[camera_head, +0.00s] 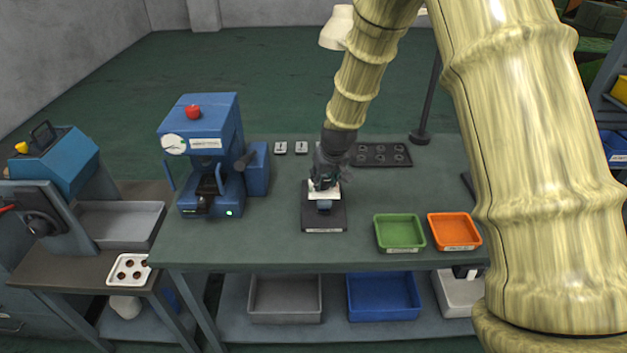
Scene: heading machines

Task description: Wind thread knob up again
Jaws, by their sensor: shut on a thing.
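A small fixture stands on a dark base plate (323,222) near the middle of the green table. A white part (316,195) and a small blue-grey part (325,206) of it show just below my gripper. My gripper (325,182) points down from above and is shut on the thread knob at the top of the fixture. The fingers and the wrist hide the knob, so its height and turn cannot be seen.
A blue press (203,140) with a red button stands at the left. A green tray (400,233) and an orange tray (455,231) lie at the front right. A dark holed rack (381,160) and a lamp post (423,110) are behind. Table between press and fixture is clear.

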